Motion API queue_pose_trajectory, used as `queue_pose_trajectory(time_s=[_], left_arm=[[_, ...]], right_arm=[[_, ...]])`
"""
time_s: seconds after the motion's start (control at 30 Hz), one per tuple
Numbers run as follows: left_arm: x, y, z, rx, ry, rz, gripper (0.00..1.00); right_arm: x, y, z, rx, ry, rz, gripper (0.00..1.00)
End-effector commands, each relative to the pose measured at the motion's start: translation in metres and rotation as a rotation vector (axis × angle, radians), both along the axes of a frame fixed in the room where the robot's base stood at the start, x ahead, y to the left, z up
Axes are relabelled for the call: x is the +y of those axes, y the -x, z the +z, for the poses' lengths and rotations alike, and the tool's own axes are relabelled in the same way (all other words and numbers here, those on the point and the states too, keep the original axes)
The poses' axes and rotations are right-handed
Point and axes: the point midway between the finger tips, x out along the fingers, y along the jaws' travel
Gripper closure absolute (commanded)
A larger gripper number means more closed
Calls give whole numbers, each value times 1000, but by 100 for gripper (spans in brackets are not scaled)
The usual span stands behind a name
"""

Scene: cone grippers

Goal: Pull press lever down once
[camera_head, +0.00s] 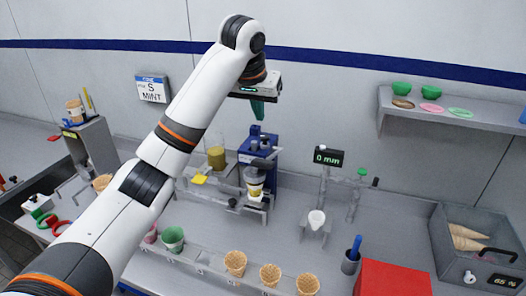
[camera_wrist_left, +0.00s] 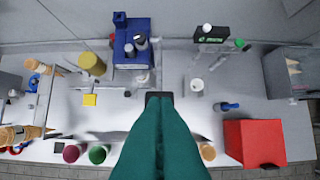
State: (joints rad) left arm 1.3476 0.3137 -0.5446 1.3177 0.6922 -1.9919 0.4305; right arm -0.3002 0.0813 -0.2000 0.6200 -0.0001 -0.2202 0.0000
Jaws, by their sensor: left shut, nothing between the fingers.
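The blue press (camera_head: 258,150) stands at the back of the counter, near the middle of the head view. Dark and grey parts are on its front, and a cup with yellowish contents (camera_head: 254,190) sits below them. I cannot clearly tell which part is the lever. My left gripper (camera_head: 257,110) is shut and empty, its teal fingers pointing down above the press. In the left wrist view the shut fingers (camera_wrist_left: 159,108) cover the lower middle, and the blue press (camera_wrist_left: 130,45) is beyond their tips. A small black part shows at the tips; contact cannot be told. My right gripper is out of view.
A display reading 0 mm (camera_head: 329,156) stands right of the press. Several waffle cones (camera_head: 235,262) sit in a front rack. A red box (camera_head: 392,279) is at front right, and a wall shelf (camera_head: 455,108) holds bowls. A yellow container (camera_head: 216,157) is left of the press.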

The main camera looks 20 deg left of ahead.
Motion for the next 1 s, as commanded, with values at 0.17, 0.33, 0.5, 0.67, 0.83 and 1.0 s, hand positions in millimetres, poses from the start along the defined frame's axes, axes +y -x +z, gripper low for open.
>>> queue_pose_trajectory(time_s=[0.17, 0.33, 0.5, 0.67, 0.83, 1.0], left_arm=[[0, 0, 0, 0, 0, 0, 100], [0, -3, -6, 3, -1, -1, 100], [0, -13, -27, 6, 0, 0, 100], [-1, -28, -58, 6, -1, 1, 100], [-1, -42, -90, 5, -1, -1, 100], [-1, -33, -114, 3, -2, -1, 100]], right_arm=[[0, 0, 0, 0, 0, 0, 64], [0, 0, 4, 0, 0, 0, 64], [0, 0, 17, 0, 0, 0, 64], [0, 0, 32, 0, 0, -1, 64], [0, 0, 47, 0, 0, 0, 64], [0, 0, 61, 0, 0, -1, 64]])
